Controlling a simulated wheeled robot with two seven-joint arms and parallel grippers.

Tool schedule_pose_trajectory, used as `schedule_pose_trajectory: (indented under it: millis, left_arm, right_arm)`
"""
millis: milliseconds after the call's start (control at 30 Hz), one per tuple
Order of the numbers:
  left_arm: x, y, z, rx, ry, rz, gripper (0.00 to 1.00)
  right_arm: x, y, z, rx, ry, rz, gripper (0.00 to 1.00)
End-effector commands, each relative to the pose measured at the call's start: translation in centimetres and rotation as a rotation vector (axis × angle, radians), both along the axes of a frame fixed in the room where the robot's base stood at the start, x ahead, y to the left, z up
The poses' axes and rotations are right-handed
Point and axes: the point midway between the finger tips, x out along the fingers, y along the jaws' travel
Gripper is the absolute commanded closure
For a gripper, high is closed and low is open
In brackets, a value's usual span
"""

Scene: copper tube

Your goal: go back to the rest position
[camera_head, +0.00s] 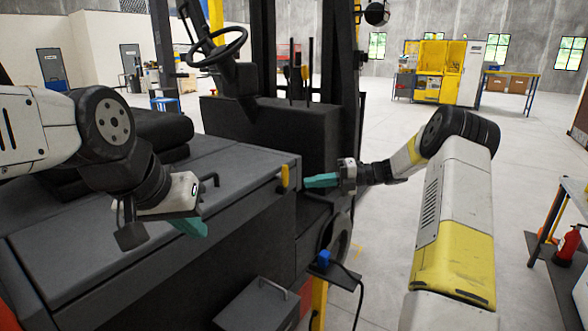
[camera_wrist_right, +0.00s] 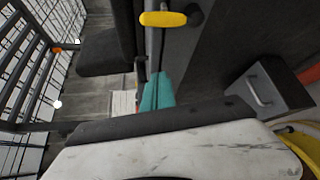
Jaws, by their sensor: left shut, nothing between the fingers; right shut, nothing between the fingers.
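My left gripper (camera_head: 190,226) has teal fingers and hangs low in front of the dark grey forklift body at the left in the head view. It is shut and empty. My right gripper (camera_head: 321,181) points left, near the yellow handle (camera_head: 284,177) on the forklift's corner, with a small gap between them in the picture. Its teal fingers are shut and empty, and they show in the right wrist view (camera_wrist_right: 157,92). The yellow handle shows at the top of that view (camera_wrist_right: 163,19). No copper tube can be made out.
The forklift (camera_head: 150,230) fills the left and middle, with a steering wheel (camera_head: 217,47) above. Open floor lies behind my right arm.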

Motion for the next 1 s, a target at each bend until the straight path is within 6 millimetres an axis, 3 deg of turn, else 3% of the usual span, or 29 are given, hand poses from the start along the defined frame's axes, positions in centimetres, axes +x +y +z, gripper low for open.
schedule_pose_trajectory:
  millis: [33, 200, 400, 567, 800, 1000]
  left_arm:
    - [0.0, 0.0, 0.0, 0.000, 0.000, 0.000, 1.00]
    - [0.0, 0.0, 0.0, 0.000, 0.000, 0.000, 1.00]
    - [0.0, 0.0, 0.0, 0.000, 0.000, 0.000, 1.00]
    - [0.0, 0.0, 0.0, 0.000, 0.000, 0.000, 1.00]
    - [0.0, 0.0, 0.0, 0.000, 0.000, 0.000, 1.00]
    - [0.0, 0.0, 0.0, 0.000, 0.000, 0.000, 1.00]
  right_arm:
    - [-1.3, 1.0, 1.5, -0.066, -0.096, 0.039, 1.00]
    - [-7.0, 3.2, 4.8, -0.324, -0.508, 0.231, 1.00]
    - [-14.3, 3.5, 7.6, -0.580, -1.015, 0.537, 1.00]
    - [-20.1, 2.5, 9.1, -0.740, -1.409, 0.837, 1.00]
    - [-28.1, -0.3, 10.2, -0.896, -1.954, 1.385, 1.00]
    - [-32.9, -2.5, 10.0, -0.936, -2.279, 1.863, 1.00]
